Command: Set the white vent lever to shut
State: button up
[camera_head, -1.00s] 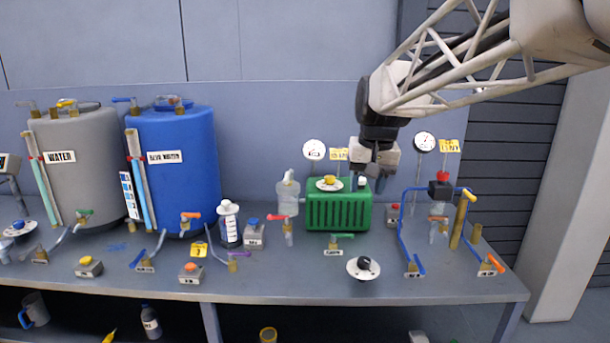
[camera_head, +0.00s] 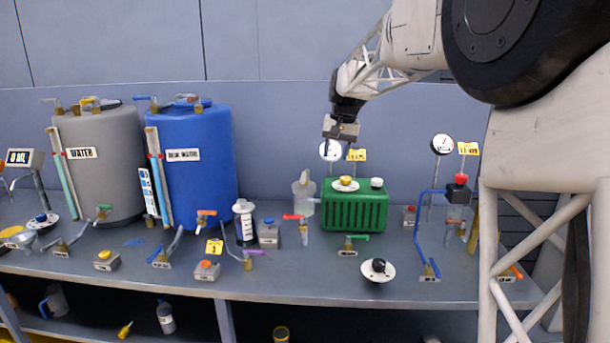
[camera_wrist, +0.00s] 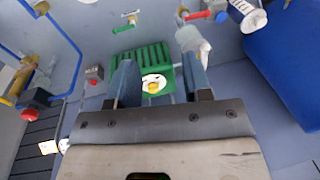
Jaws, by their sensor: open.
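Pale grey levers stand on the tank tops in the head view: one on the left of the grey water tank's top (camera_head: 52,101) and one on the blue tank's top (camera_head: 187,97). They are small, and I cannot tell which is the white vent lever or read its setting. My gripper (camera_head: 340,130) hangs in the air above and behind the green box, well to the right of both tanks. In the wrist view my gripper (camera_wrist: 158,64) has its fingers apart with nothing held between them. No white lever is clear in that view.
The green box (camera_head: 354,210) with a yellow cap stands below my gripper. A clear bottle (camera_head: 304,192) stands beside it. Gauges (camera_head: 442,145) and blue pipework (camera_head: 418,225) stand to the right. Small valves and button boxes crowd the bench. The air above the bench between gripper and tanks looks clear.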

send_near(304, 176)
jog(key=shift+w+d+f+g+y, duration=0.1)
jog(key=shift+w+f+g+y, duration=0.2)
jog(key=shift+f, duration=0.4)
jog(key=shift+a+f, duration=0.25)
jog(key=shift+f, duration=1)
jog(key=shift+a+f, duration=0.25)
jog(key=shift+f, duration=1.05)
jog(key=shift+a+f, duration=0.25)
jog(key=shift+f, duration=1)
grip_shut()
